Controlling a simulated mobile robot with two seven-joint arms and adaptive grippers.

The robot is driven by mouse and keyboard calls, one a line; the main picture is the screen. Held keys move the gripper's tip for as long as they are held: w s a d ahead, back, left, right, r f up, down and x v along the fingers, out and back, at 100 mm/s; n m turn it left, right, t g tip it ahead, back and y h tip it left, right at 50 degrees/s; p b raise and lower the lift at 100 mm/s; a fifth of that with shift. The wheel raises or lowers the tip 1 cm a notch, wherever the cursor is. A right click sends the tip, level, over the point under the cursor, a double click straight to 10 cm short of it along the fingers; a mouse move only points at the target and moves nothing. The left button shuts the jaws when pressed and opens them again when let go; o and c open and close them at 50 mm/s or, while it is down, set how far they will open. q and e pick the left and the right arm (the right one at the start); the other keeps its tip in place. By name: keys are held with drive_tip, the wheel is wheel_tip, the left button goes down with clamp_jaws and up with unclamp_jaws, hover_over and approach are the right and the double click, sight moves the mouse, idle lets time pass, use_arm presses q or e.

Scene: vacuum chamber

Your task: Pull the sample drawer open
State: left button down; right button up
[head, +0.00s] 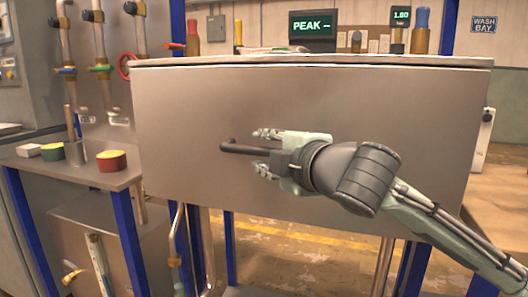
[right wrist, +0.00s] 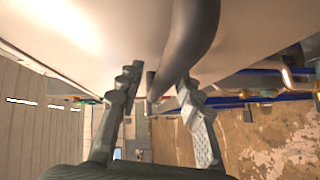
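The sample drawer (head: 200,110) is a wide, plain metal front that fills the middle of the head view. Its dark bar handle (head: 238,148) stands out from the front and also shows in the right wrist view (right wrist: 190,40). My right gripper (head: 263,151) reaches in from the right, with one finger above the handle and one below. In the right wrist view the fingers (right wrist: 157,95) are spread on either side of the dark handle, with gaps visible. The drawer's inside is hidden. My left gripper is not in view.
A side bench (head: 75,172) with a red pot (head: 111,160) and a green pot (head: 77,153) stands at left, below pipes and valves. A monitor (head: 312,26) stands behind the drawer unit. Blue posts stand below and beside it.

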clamp_jaws()
idle(0.5)
